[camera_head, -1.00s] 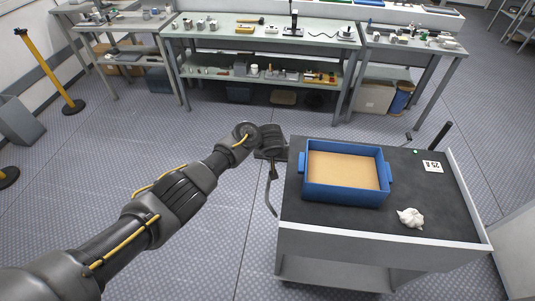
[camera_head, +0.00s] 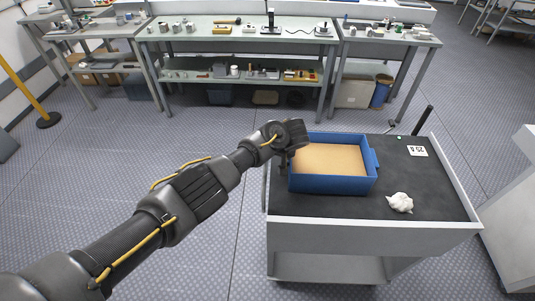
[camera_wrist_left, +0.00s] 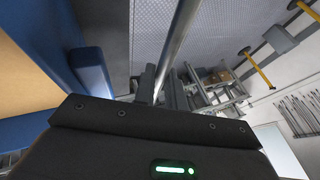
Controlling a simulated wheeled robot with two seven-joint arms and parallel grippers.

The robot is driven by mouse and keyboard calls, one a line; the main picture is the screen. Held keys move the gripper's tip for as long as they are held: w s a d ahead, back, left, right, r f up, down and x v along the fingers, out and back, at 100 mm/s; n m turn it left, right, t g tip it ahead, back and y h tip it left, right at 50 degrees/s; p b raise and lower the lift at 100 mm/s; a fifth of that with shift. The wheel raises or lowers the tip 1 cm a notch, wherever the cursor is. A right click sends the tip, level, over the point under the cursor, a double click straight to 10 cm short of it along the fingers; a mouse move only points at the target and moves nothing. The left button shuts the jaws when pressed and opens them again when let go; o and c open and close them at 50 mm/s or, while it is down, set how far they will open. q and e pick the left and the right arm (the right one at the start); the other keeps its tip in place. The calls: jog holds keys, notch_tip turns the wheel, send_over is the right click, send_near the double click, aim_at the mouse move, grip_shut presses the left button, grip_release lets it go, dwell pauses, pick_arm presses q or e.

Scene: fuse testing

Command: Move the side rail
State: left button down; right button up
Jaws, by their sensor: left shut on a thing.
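The side rail (camera_wrist_left: 181,38) shows in the left wrist view as a grey metal bar running from the top edge down between my gripper fingers. My left gripper (camera_wrist_left: 163,88) is shut on it. In the head view my left gripper (camera_head: 284,163) is at the left edge of the cart (camera_head: 365,237), close beside the blue box (camera_head: 334,185). There the wrist and hand hide the rail. My right gripper is not in view.
The blue box, with a tan inside, stands on the cart's dark top. Workbenches (camera_head: 240,35) stand at the back. Open floor lies between them and the cart.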

pick_arm(q)
jog(key=shift+s+d+f, duration=0.1)
jog(key=shift+s+f, duration=0.15)
jog(key=shift+f, duration=0.15)
jog(key=c, duration=1.7)
grip_release()
jog(key=shift+d, duration=0.1)
jog(key=shift+w+r, duration=0.1)
jog(key=shift+w, duration=0.05)
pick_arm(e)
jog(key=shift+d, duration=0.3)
pick_arm(q)
jog(key=shift+w+d+r, duration=0.1)
jog(key=shift+r, duration=0.05)
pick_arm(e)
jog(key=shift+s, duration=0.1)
pick_arm(q)
jog(key=b+v, duration=0.1)
jog(key=v, duration=0.9)
jog(key=shift+r, duration=0.3)
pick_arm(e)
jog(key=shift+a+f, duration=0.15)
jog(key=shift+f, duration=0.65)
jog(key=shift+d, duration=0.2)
